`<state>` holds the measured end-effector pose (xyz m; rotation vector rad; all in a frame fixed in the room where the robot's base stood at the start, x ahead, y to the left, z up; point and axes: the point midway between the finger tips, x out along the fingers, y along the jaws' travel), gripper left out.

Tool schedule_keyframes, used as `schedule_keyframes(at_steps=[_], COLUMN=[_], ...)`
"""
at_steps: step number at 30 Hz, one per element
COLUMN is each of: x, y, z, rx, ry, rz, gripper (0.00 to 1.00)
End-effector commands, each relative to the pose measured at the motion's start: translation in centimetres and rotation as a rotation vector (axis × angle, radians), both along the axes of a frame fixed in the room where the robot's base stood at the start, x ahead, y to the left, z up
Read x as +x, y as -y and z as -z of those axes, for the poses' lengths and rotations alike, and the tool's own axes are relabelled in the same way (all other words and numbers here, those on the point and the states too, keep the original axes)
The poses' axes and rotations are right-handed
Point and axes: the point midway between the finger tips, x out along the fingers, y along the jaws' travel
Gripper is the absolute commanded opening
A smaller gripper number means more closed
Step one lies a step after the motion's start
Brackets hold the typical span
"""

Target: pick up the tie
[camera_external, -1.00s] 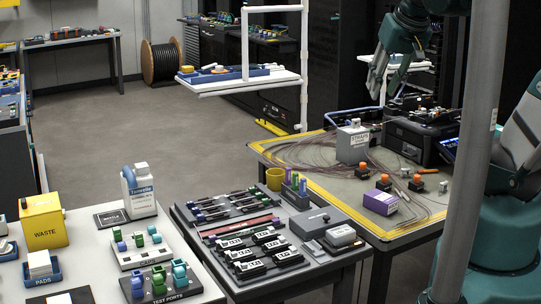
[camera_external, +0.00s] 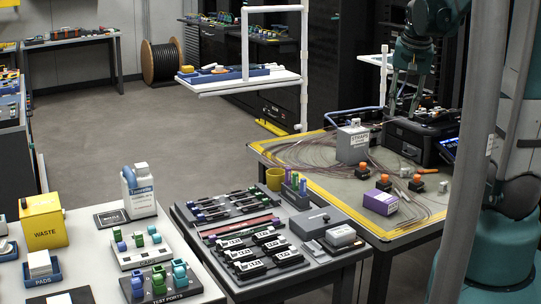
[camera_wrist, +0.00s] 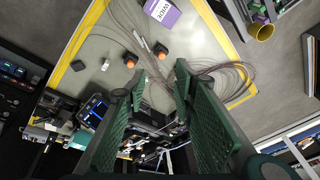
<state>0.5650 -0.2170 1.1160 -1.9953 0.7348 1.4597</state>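I cannot pick out the tie for certain in either view. Thin brown-purple fibre loops (camera_external: 318,148) lie across the yellow-edged mat, and they also show in the wrist view (camera_wrist: 225,72). My gripper (camera_external: 405,112) hangs pointing down at the back of this table, near the black splicer (camera_external: 425,138). In the wrist view my gripper's two green fingers (camera_wrist: 160,78) stand apart with a clear gap and nothing seen held between them. The splicer's lit screen (camera_wrist: 96,108) is left of the fingers there.
A purple box (camera_external: 381,202) and orange-topped black pieces (camera_external: 417,183) stand on the mat. A pale labelled box (camera_external: 353,143) is farther back. A grey post (camera_external: 482,160) partly hides my arm.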

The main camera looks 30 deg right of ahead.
Motion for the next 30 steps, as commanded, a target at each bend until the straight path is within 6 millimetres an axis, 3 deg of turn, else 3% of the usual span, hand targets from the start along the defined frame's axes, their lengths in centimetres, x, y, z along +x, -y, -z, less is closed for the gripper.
schedule_keyframes(at_steps=[16, 30], x=[1.6, 0.8], y=[10.1, 18.7], z=[8.4, 16.9], rx=[0.082, 0.151], ry=[-0.093, -0.169], rz=[0.283, 0.526], gripper=[0.27, 0.27])
